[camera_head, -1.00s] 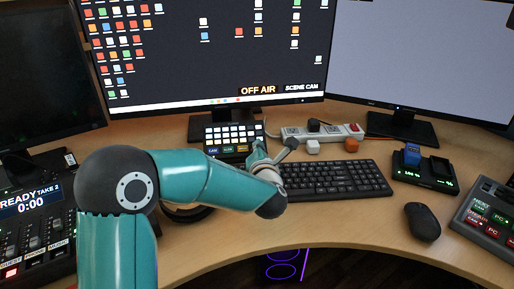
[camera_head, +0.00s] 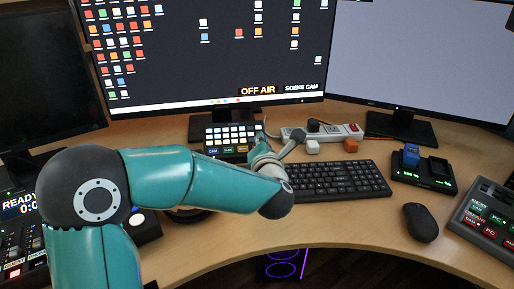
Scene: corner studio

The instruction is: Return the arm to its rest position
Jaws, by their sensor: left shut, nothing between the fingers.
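My left gripper (camera_head: 264,140) shows small beyond the end of my teal left arm, above the desk between the button pad (camera_head: 232,138) and the keyboard (camera_head: 335,181). It is shut with nothing in it. The arm comes in from the lower left, bends at a dark elbow joint and reaches right across the desk. Its wrist covers the left end of the keyboard. My right gripper is not in view.
A power strip (camera_head: 321,133) lies behind the keyboard. A mouse (camera_head: 421,222), a charging dock (camera_head: 423,171) and a control panel (camera_head: 489,222) stand at right. Monitors line the back. A mixer panel (camera_head: 20,240) is partly behind my arm.

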